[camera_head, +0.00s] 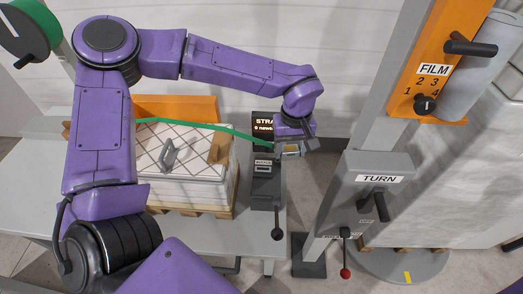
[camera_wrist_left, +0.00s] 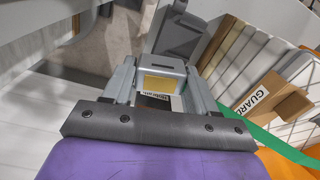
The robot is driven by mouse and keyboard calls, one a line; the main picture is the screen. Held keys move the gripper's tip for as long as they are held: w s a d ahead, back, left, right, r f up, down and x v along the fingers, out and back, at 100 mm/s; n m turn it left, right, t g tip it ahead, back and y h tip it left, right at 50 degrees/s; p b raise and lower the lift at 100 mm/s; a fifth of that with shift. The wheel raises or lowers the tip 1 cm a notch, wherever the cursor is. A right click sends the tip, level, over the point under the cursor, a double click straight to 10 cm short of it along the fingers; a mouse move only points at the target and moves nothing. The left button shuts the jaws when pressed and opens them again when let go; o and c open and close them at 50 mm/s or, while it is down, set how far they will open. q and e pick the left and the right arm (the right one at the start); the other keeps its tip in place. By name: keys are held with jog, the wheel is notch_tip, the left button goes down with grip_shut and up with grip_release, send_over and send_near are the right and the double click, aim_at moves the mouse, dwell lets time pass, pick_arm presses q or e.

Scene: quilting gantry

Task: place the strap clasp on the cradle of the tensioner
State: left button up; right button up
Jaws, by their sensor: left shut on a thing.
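My left gripper (camera_head: 292,149) is shut on the strap clasp (camera_head: 290,153), a small grey block with a yellow face. In the left wrist view the clasp (camera_wrist_left: 163,80) sits between the two fingers of the gripper (camera_wrist_left: 166,78). The dark grey tensioner (camera_head: 264,180) stands at the right end of the table, with a black display behind it and a lever at its front. The clasp is beside the tensioner's upper right side in the head view. The cradle cannot be made out clearly. The green strap (camera_head: 190,125) runs over the box toward the tensioner. My right gripper is out of view.
A white box (camera_head: 180,185) with a handle and cardboard corner guards sits on a pallet, left of the tensioner. A grey TURN post (camera_head: 370,195) with levers stands to the right. An orange FILM panel (camera_head: 435,60) is at upper right. Floor shows between table and post.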

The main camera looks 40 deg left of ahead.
pick_arm(q)
jog(key=f+n+b, duration=0.1)
jog(key=n, duration=0.1)
jog(key=s+a+n+b, duration=0.1)
jog(key=n, duration=0.2)
jog(key=a+f+n+b, duration=0.1)
jog(key=n, duration=0.1)
jog(key=shift+s+f+n, duration=0.2)
jog(key=shift+f+n, duration=0.15)
jog(key=shift+n, duration=0.05)
notch_tip(320, 180, down, 2)
jog(key=a+n+b, duration=0.2)
jog(key=n+b, duration=0.1)
jog(key=n, duration=0.4)
jog(key=n+b, duration=0.7)
jog(key=n, duration=1.2)
send_over(262, 187)
notch_tip(262, 187, down, 5)
notch_tip(262, 187, down, 9)
jog(key=shift+b, duration=0.65)
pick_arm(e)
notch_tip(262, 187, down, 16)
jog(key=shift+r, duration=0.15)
pick_arm(q)
jog(key=shift+f, duration=0.2)
jog(key=o, duration=1.1)
